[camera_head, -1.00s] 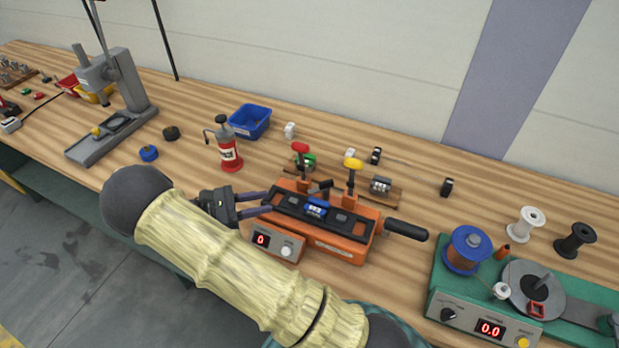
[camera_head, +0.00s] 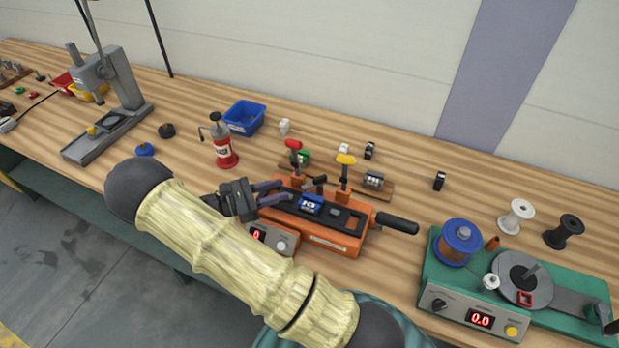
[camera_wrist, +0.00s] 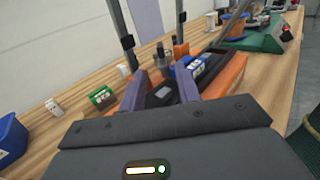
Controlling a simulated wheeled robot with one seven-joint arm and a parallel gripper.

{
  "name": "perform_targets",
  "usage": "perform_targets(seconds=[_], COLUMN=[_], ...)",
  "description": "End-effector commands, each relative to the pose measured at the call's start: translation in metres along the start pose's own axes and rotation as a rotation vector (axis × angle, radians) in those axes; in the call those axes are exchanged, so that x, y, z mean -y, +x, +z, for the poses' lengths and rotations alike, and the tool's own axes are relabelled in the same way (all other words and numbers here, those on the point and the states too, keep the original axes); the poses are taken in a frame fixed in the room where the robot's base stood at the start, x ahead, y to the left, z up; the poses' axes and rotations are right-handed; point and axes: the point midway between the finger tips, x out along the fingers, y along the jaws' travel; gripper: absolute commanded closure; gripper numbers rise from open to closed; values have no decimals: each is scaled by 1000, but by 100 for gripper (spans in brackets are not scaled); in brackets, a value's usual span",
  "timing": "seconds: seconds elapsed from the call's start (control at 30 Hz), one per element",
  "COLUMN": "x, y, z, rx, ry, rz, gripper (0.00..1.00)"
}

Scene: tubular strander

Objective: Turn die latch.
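The orange die device (camera_head: 330,241) stands on the wooden bench, with a dark top and a blue labelled block (camera_head: 310,204) in its middle. A red-tipped lever (camera_head: 293,145) and a yellow-tipped lever (camera_head: 346,159) stand upright along its back edge. A small dark lever (camera_head: 320,181) lies between them; I cannot tell for sure which part is the latch. My gripper (camera_head: 284,192) is open, its purple fingers spread over the device's left end. In the wrist view my gripper (camera_wrist: 163,78) has the dark top (camera_wrist: 161,95) between and beyond its fingers, with nothing held.
A black handle (camera_head: 397,223) sticks out right of the device. A red bottle (camera_head: 223,145) and a blue bin (camera_head: 244,118) stand behind left. A green winding machine (camera_head: 440,285) stands right. Small counters lie behind the device. The bench's front edge is close.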

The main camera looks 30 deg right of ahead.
Motion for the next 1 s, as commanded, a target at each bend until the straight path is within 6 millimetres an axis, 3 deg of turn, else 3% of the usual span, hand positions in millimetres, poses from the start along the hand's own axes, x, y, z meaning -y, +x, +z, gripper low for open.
perform_targets(seconds=[0.5,0.7,0.93,1.0], x=[1,1,1,1], y=[91,105,105,105], z=[2,0,0,0], rx=[0,-1,-1,-1], ry=[0,0,1,1], rz=[-6,-5,-4,-4], gripper=[67,67,67,77])
